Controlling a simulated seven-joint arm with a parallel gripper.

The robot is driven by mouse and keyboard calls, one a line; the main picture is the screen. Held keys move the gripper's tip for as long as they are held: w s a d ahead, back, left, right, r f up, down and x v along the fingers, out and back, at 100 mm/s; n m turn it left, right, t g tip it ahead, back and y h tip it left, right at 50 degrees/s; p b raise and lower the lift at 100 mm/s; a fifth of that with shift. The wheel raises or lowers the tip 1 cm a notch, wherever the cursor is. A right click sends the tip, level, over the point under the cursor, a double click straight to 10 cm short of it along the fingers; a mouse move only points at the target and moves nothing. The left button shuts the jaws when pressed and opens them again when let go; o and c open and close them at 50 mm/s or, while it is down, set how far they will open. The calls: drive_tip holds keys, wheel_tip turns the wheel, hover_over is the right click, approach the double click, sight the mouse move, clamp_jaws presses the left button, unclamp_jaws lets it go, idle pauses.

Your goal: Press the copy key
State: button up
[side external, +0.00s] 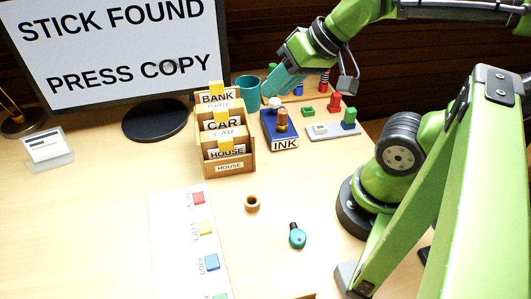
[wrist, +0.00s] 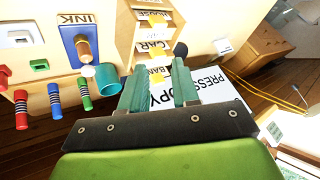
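A white key strip (side external: 170,240) lies on the desk at the lower middle of the side view. It carries a red key (side external: 198,198), a yellow key (side external: 205,228), a blue key (side external: 211,262) and a green key (side external: 219,296) cut by the frame edge. The small label beside the blue key looks like COPY. My gripper (side external: 270,92) is high at the back, near the teal cup and ink box, far from the keys. In the wrist view my gripper's teal fingers (wrist: 164,85) stand apart with nothing between them. The keys are not visible in the wrist view.
The monitor (side external: 115,50) reads STICK FOUND, PRESS COPY. A card box (side external: 229,169), teal cup (side external: 248,92), ink box (side external: 284,143) and block tray (side external: 335,131) stand at the back. A wooden ring (side external: 252,203) and teal stick (side external: 297,236) lie right of the strip.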

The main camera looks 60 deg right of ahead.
clamp_jaws()
idle(1.4)
